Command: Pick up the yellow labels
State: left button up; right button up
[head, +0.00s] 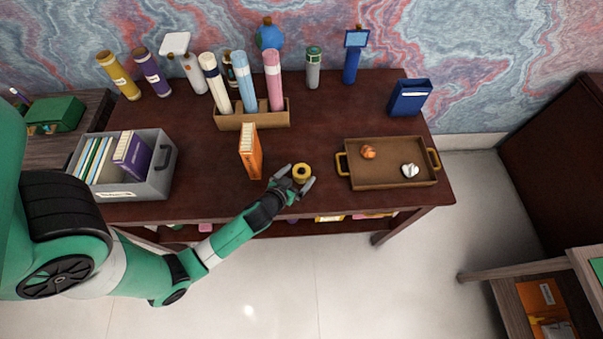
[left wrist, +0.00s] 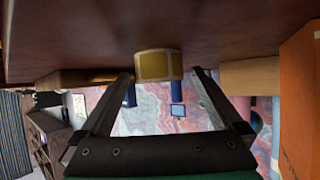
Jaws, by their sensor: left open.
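The yellow labels are a small yellow roll with a dark centre (head: 301,172), standing on the dark desk near its front edge. My left gripper (head: 296,179) is open, low over the desk, with its fingertips on either side of the roll. In the left wrist view, which is upside down, the roll (left wrist: 158,66) shows between the two fingertips (left wrist: 162,74), with small gaps at both sides. The fingers are not closed on it. My right gripper is in neither view.
An orange book (head: 250,153) stands just left of the gripper. A brown tray (head: 388,180) with crumpled bits lies to the right. A grey bin (head: 160,183) of books stands at left. A wooden holder (head: 252,121) with tubes is behind.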

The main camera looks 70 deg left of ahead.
aim_at(302, 166)
pick_arm(q)
jog(key=x, duration=0.2)
jog(key=shift+w+a+f, duration=0.1)
jog(key=shift+w+a, duration=0.1)
jog(key=shift+w, duration=0.1)
jog(key=shift+c, duration=0.3)
jog(key=c, duration=1.3)
jog(key=shift+r, duration=0.55)
notch_tip(302, 166, up, 3)
jog(key=shift+f+p, duration=0.1)
jog(key=shift+p, duration=0.85)
jog(key=v, duration=0.5)
jog(key=p+v, duration=0.1)
jog(key=v, duration=0.5)
jog(key=w+r+p+v, duration=0.1)
jog(key=v, duration=0.4)
jog(key=shift+s+d+r, duration=0.25)
jog(key=shift+s+d, duration=0.05)
jog(key=shift+d, duration=0.1)
